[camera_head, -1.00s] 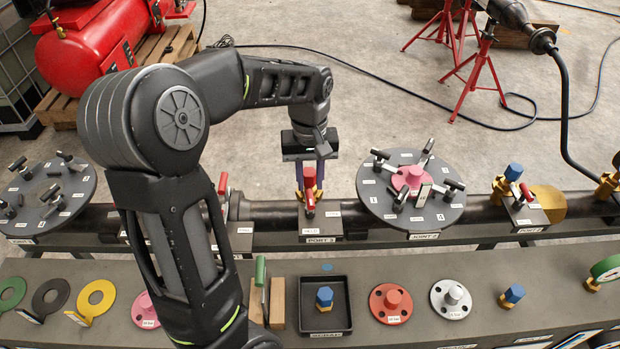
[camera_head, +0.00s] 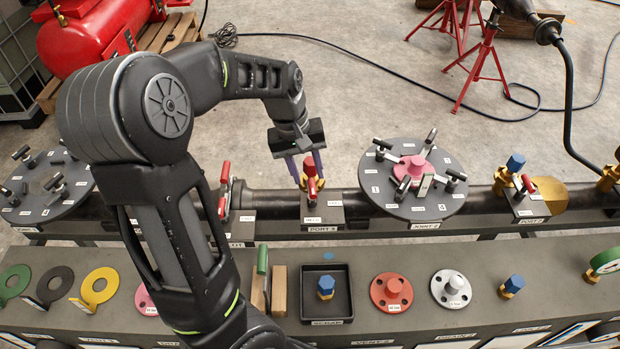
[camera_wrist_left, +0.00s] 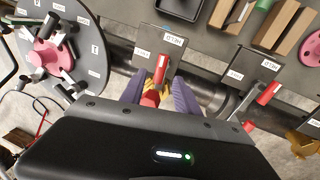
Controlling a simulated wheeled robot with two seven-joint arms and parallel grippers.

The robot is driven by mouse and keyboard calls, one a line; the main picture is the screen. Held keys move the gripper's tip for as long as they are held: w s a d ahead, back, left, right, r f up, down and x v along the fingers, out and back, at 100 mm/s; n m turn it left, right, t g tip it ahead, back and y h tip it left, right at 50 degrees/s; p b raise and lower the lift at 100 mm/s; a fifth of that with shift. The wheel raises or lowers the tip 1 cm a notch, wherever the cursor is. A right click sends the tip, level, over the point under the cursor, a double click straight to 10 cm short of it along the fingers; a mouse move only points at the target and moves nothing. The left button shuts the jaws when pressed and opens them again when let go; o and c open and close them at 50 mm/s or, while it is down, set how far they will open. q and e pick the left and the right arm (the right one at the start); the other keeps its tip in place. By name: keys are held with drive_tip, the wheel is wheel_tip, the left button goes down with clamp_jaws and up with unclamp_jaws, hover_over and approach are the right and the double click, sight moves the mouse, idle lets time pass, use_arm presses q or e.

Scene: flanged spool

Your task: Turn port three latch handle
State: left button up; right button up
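The port 3 plate (camera_head: 322,212) sits on the dark pipe rail, its label on the front edge. A small red latch handle (camera_head: 312,189) stands on it, with a red cap (camera_head: 309,166) just behind. My left gripper (camera_head: 305,171) is above the port, its two purple fingers apart on either side of the red parts. In the left wrist view the red handle (camera_wrist_left: 161,69) shows between the spread fingers, with a gap to each. Yellow fitting (camera_wrist_left: 153,98) is partly hidden by the gripper body. Whether the fingers touch anything cannot be told. My right gripper is not in view.
A grey flange disc (camera_head: 440,208) with several black clamps stands right of the port. Another red handle (camera_head: 222,205) is close on the left. A black tray (camera_head: 326,310) and loose fittings lie on the front bench.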

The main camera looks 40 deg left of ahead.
sight(311, 185)
use_arm(q)
drive_tip(key=shift+w+d+f, duration=0.1)
drive_tip(key=shift+f, duration=0.8)
drive_tip(key=shift+w+d+f, duration=0.1)
drive_tip(key=shift+f, duration=0.75)
drive_tip(key=shift+c, duration=0.2)
clamp_jaws()
